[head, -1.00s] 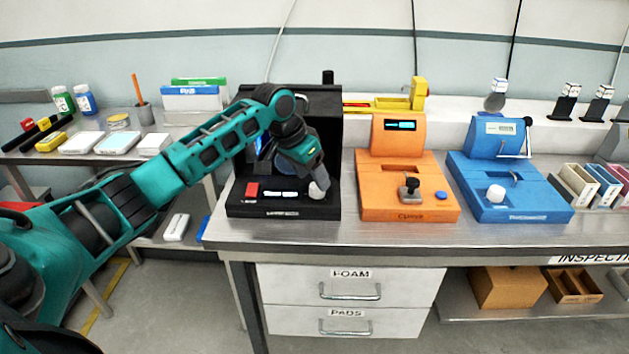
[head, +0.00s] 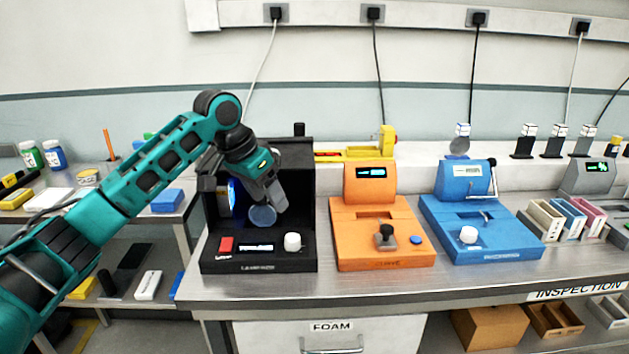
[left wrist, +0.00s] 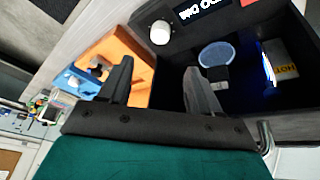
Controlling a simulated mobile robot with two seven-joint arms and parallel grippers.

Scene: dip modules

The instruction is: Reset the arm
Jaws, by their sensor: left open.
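My left arm reaches in from the left in the head view. Its gripper (head: 270,198) is tilted down in front of the open-fronted black machine (head: 294,165), above the white knob (head: 292,242). In the left wrist view, the two fingers (left wrist: 160,88) are spread apart with nothing between them. The white knob (left wrist: 160,33) is clear of the fingers there. A round bluish disc (left wrist: 215,55) on a dark mount stands inside the black machine, close to one finger in that picture; contact cannot be told. My right gripper is not in view.
An orange machine (head: 350,215) and a blue machine (head: 450,211) stand to the right on the metal bench (head: 330,289). Small coloured bins (head: 570,219) are farther right. A side shelf with bottles (head: 54,156) is at left. The bench's front strip is clear.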

